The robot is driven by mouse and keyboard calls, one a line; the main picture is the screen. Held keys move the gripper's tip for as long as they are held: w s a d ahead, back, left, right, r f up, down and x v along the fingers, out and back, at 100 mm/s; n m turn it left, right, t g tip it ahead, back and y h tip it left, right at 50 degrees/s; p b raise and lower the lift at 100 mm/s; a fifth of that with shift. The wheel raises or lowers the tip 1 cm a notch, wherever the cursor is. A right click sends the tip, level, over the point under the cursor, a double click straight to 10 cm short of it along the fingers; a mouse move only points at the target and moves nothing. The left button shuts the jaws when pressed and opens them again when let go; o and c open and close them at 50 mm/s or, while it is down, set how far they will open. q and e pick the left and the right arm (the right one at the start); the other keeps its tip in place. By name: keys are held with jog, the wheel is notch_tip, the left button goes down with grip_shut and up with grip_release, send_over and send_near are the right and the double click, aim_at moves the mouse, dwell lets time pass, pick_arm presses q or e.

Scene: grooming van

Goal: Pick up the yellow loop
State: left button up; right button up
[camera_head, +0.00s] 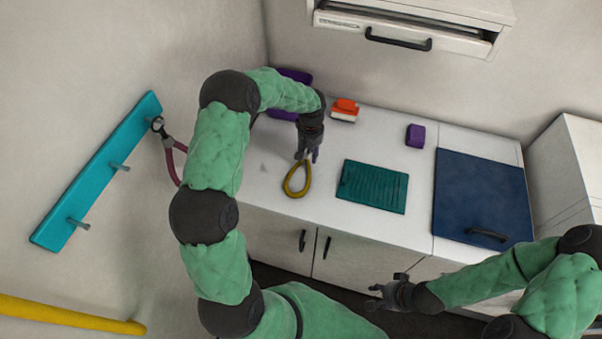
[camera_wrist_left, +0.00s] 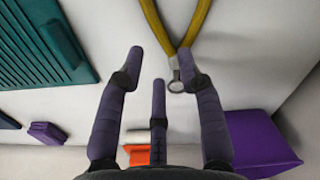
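The yellow loop (camera_head: 298,183) lies on the white counter, with its narrow end towards my left gripper (camera_head: 310,156). In the left wrist view the yellow loop (camera_wrist_left: 186,40) is at the top, and its small metal ring sits between the fingers of my left gripper (camera_wrist_left: 160,62), close to the right finger. The fingers are spread and hold nothing; I cannot tell whether one touches the loop. My right gripper (camera_head: 382,291) is empty, with its fingers apart, in front of the counter and away from the loop.
A teal ribbed mat (camera_head: 373,187) lies right of the loop, with a blue panel (camera_head: 483,195) beyond it. An orange-and-white item (camera_head: 344,110), a purple block (camera_head: 415,135) and a larger purple item (camera_head: 284,114) stand behind.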

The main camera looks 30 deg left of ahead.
aim_at(310, 166)
pick_arm(q)
jog(key=shift+w+f, duration=0.15)
jog(key=shift+f, duration=0.7)
notch_tip(310, 166, down, 5)
jog(key=shift+d, duration=0.1)
grip_shut()
